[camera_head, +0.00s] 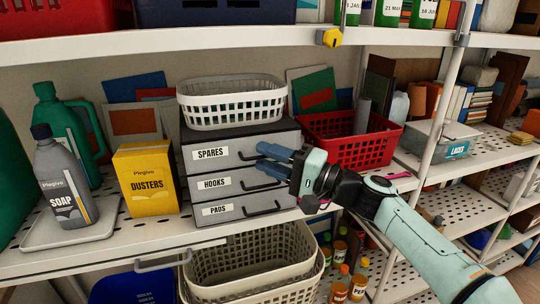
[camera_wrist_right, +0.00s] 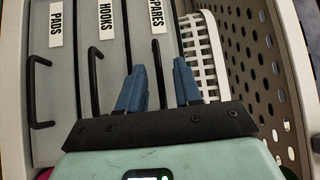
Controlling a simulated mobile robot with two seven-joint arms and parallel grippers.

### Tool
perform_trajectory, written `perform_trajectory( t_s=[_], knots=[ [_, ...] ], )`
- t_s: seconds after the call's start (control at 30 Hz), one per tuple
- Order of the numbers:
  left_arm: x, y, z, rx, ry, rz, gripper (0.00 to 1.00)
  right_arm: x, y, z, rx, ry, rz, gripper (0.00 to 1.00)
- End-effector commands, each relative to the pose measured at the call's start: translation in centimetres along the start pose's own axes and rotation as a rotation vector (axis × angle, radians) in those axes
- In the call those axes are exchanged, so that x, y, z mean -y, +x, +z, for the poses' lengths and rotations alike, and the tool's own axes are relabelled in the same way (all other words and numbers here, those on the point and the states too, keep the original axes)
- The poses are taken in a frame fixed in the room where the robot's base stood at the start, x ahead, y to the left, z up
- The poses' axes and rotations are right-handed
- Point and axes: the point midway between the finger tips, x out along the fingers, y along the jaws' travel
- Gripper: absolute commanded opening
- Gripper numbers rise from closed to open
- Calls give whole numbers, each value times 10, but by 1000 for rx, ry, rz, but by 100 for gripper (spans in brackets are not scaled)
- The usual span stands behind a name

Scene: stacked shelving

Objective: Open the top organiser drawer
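The grey organiser (camera_head: 240,170) stands on the middle shelf with drawers labelled SPARES, HOOKS and PADS from top to bottom. The top drawer (camera_head: 222,155) looks closed, flush with the others; it also shows in the right wrist view (camera_wrist_right: 157,45). Its dark bar handle (camera_wrist_right: 157,72) is partly hidden by my gripper in the head view. My right gripper (camera_head: 260,157) is at this handle, its blue fingers apart. In the right wrist view, the handle shows between the fingertips (camera_wrist_right: 160,78), with gaps visible. My left gripper is not in view.
A white basket (camera_head: 230,103) sits on top of the organiser. A yellow dusters box (camera_head: 147,180) stands left of it and a red basket (camera_head: 350,140) right of it. A cream basket (camera_head: 250,270) is below. A shelf post (camera_head: 440,110) stands to the right.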

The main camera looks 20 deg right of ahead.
Motion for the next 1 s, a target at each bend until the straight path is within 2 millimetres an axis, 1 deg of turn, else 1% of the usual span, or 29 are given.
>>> perform_trajectory(
  t_s=[0.2,0.23,0.27,0.3,0.33,1.0],
  knots=[
    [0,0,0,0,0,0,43,0,0,0,0,0,0,34],
    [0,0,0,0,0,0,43,-1,0,0,0,0,0,31],
    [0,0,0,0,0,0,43,-1,0,0,0,0,0,21],
    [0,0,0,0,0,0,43,-1,0,0,0,0,0,8],
    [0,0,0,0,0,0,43,-1,0,0,0,0,0,0],
    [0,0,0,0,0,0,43,-1,0,0,-1,0,1,0]
  ],
)
